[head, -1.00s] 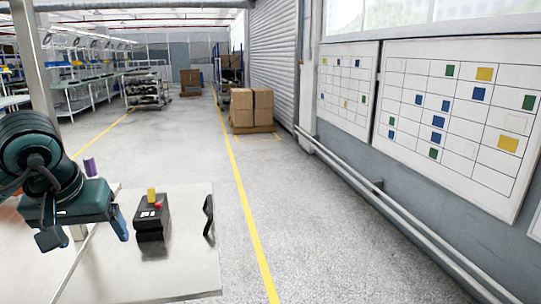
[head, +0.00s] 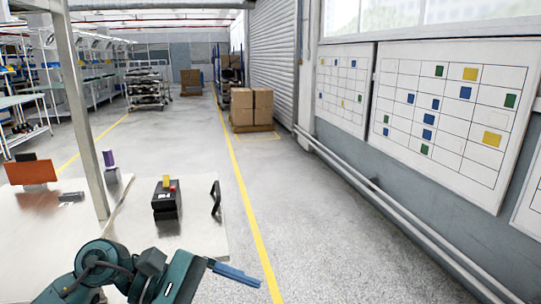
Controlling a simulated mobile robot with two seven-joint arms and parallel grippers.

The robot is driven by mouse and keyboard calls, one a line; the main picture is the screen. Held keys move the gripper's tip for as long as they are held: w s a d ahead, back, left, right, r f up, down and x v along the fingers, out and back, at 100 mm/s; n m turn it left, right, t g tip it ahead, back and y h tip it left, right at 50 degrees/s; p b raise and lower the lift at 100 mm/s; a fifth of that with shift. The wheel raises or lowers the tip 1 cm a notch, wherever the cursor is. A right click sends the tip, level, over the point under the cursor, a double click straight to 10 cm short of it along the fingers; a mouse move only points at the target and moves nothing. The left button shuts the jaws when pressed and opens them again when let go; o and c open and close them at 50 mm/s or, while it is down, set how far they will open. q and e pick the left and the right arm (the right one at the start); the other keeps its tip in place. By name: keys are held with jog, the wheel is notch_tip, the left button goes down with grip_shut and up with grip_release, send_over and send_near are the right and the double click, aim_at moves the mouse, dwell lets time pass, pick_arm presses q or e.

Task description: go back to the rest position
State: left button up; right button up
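A black breaker-like device (head: 166,204) stands on the pale tabletop (head: 45,250), with a yellow block (head: 167,181) and a small red part (head: 173,189) on top. A black handle-shaped piece (head: 216,198) stands upright to its right, near the table's right edge. My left gripper (head: 235,272) is low in the picture, in front of the device and apart from it. Its blue fingers point right, past the table edge, seen side-on, so their gap does not show. Nothing shows held. My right gripper is not in view.
An orange panel (head: 31,173), a small grey item (head: 71,197) and a purple-topped piece (head: 109,159) are on the table's left part. A grey post (head: 82,120) rises beside them. Cardboard boxes (head: 252,106) stand farther back.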

pick_arm(q)
jog(key=w+a+f+m+t+p, duration=0.1)
jog(key=w+a+f+m+t, duration=0.15)
jog(key=m+t, duration=1.05)
jog(key=w+a+f+m+t, duration=0.1)
jog(key=w+f+m+t, duration=0.35)
jog(key=m, duration=1.55)
jog(key=s+a+f+n+y, duration=0.2)
jog(key=s+f+n+y, duration=0.15)
jog(key=f+n, duration=0.2)
jog(key=s+a+f+n+y, duration=0.2)
jog(key=f+n+y, duration=0.25)
jog(key=n, duration=0.25)
jog(key=s+a+f+n+g+y, duration=0.1)
jog(key=s+f+n+g+y, duration=0.1)
jog(key=s+f+n+g, duration=0.3)
jog(key=s+f+n, duration=0.2)
jog(key=s+f, duration=0.2)
jog(key=f, duration=0.2)
jog(key=shift+g+p, duration=0.35)
jog(key=shift+p, duration=0.05)
jog(key=shift+a+n+y, duration=0.15)
jog(key=shift+n+y, duration=0.1)
jog(key=shift+y, duration=0.05)
